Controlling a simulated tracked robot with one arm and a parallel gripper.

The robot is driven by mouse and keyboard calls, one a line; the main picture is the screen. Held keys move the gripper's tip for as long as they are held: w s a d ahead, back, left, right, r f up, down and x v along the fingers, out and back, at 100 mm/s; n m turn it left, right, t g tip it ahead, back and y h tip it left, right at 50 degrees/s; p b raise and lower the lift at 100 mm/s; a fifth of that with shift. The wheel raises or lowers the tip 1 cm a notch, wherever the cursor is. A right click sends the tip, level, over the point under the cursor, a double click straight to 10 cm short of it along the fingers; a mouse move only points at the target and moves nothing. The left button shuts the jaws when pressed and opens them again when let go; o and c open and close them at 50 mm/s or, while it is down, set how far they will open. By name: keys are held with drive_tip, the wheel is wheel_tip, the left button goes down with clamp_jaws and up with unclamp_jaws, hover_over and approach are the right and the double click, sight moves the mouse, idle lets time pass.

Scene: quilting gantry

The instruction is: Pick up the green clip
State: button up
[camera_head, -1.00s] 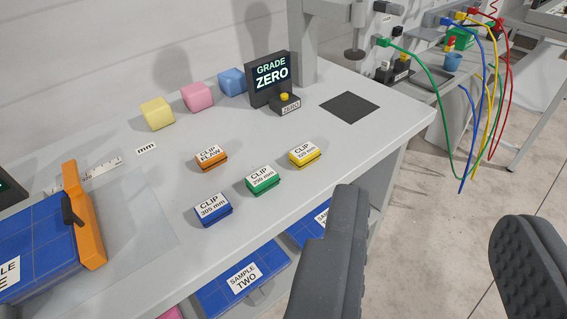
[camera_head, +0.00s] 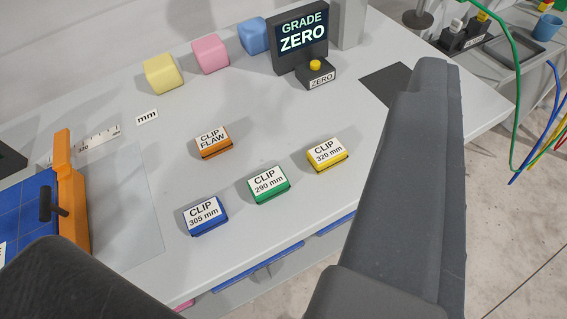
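The green clip (camera_head: 269,185), labelled "CLIP 290 mm", lies on the light grey bench top between the blue clip (camera_head: 206,216) "305 mm" and the yellow clip (camera_head: 327,155) "320 mm". The orange clip (camera_head: 214,142) "FLAW" lies behind it to the left. My gripper (camera_head: 245,155) shows as two dark fingers spread wide apart, one at lower left and one at right. Nothing is held between them. In the picture the green clip lies between the fingers, and neither finger appears to touch it.
The grade display (camera_head: 300,38) and the zero button box (camera_head: 315,75) stand at the back. Yellow, pink and blue cubes (camera_head: 211,54) line the back. A blue sample with an orange clamp (camera_head: 70,190) is at left. Bench around the clips is clear.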

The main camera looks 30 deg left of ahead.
drive_tip(key=shift+w+a, duration=0.1)
drive_tip(key=o, duration=0.4)
drive_tip(key=shift+c, duration=0.2)
drive_tip(key=shift+o, duration=1)
drive_tip(key=shift+w+a+r, duration=0.1)
drive_tip(key=shift+w+r, duration=0.05)
drive_tip(key=w+a+f+m+g+p, duration=0.2)
drive_tip(key=w+a+g+p, duration=0.1)
drive_tip(key=w+p, duration=0.45)
drive_tip(key=m+g+p, duration=0.6)
drive_tip(key=g+p, duration=0.6)
drive_tip(key=p, duration=1.3)
hover_over(267, 181)
wheel_tip(267, 181, down, 16)
wheel_tip(267, 181, down, 14)
drive_tip(key=shift+r+p, duration=0.2)
drive_tip(key=shift+p, duration=0.7)
